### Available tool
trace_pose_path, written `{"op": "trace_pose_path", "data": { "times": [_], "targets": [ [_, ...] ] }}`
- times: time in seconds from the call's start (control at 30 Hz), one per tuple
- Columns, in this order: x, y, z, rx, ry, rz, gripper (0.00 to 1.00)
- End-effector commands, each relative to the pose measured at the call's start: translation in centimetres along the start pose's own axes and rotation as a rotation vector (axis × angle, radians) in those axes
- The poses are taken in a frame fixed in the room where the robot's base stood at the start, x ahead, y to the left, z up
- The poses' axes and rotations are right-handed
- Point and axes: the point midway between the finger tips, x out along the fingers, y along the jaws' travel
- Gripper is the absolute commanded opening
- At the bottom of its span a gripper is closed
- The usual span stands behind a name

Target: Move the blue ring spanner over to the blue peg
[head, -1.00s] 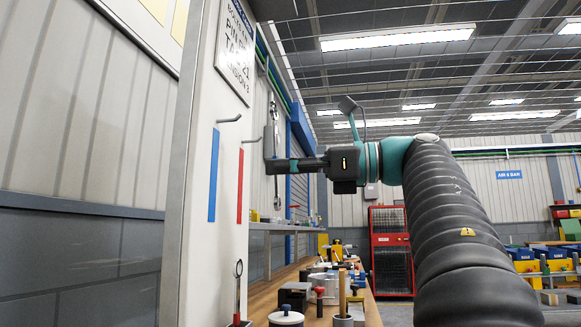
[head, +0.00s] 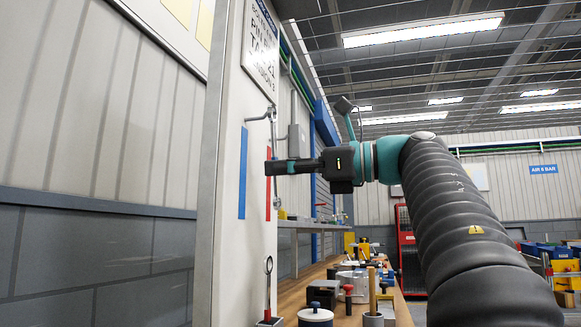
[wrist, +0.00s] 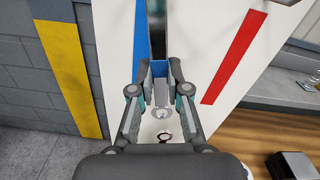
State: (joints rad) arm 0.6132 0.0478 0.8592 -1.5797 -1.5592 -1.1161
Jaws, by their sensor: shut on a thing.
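My gripper (head: 268,167) is shut on the upright ring spanner (head: 275,195) in front of the white board. In the wrist view my gripper (wrist: 160,85) closes on a blue part of the spanner (wrist: 159,69), with a pale end showing below. The peg cannot be made out there.
The red stripe (head: 268,205) is right of the blue one; its peg is hard to make out. Below, another ring-ended tool (head: 267,285) stands upright in a holder. A wooden bench (head: 292,293) with several parts extends right. Open air surrounds my arm.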

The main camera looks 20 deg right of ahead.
Motion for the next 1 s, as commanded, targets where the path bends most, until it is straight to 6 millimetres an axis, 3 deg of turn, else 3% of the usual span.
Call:
{"op": "trace_pose_path", "data": {
  "times": [0.5, 1.0],
  "targets": [
    [2.5, 0.2, -0.6, 0.000, 0.000, 0.001, 0.00],
    [3.2, 0.2, -1.1, 0.000, 0.000, 0.000, 0.00]
  ]
}}
